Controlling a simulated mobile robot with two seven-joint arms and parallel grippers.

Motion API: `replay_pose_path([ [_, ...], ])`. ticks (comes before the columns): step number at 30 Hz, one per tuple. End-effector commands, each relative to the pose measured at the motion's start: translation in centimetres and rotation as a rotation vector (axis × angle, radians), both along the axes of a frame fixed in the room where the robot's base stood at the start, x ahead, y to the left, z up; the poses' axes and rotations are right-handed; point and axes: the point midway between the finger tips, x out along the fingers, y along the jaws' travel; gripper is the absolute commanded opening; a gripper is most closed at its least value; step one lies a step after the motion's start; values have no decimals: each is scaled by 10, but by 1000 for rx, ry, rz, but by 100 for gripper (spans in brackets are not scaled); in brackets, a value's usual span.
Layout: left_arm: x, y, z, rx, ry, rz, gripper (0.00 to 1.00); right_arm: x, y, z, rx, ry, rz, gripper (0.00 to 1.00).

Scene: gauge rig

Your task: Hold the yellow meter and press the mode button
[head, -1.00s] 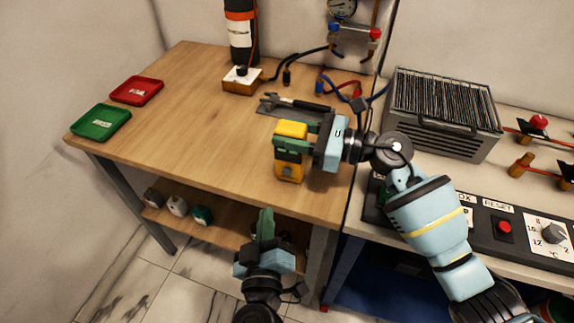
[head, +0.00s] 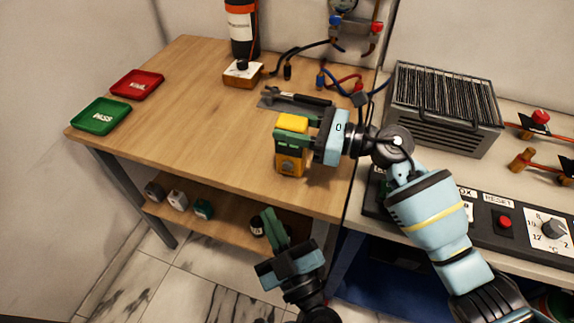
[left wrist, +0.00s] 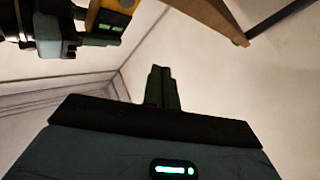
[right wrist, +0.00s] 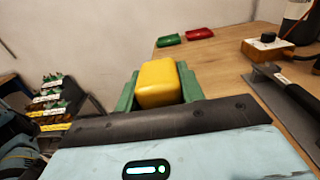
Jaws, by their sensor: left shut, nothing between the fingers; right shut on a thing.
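My left gripper (head: 270,226) is shut and empty, below and in front of the table edge, apart from the meter. In the left wrist view its closed fingers (left wrist: 162,88) point ahead, and part of the meter (left wrist: 108,18) shows at the top. I cannot make out the mode button.
A green tray (head: 88,126) and a red tray (head: 126,90) lie at the table's left. A dark plate with a tool (head: 290,100) and a small switch box (head: 242,75) are behind the meter. A metal-finned unit (head: 440,110) stands on the right bench.

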Motion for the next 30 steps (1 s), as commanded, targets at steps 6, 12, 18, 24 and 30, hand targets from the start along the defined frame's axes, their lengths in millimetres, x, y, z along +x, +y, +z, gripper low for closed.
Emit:
replay_pose_path([
  [6,14,-4,0,0,-2,-1,0,0,0,-1,-1,1,0,9],
  [12,38,-11,1,0,-2,-2,0,0,0,-1,-1,1,0,9],
  [18,61,-17,1,0,-2,-1,0,0,0,-1,-1,1,0,9],
  [24,78,-22,0,0,0,1,0,0,0,-1,-1,1,0,9],
  [30,84,-24,0,-1,0,-1,0,0,0,-1,-1,1,0,9],
])
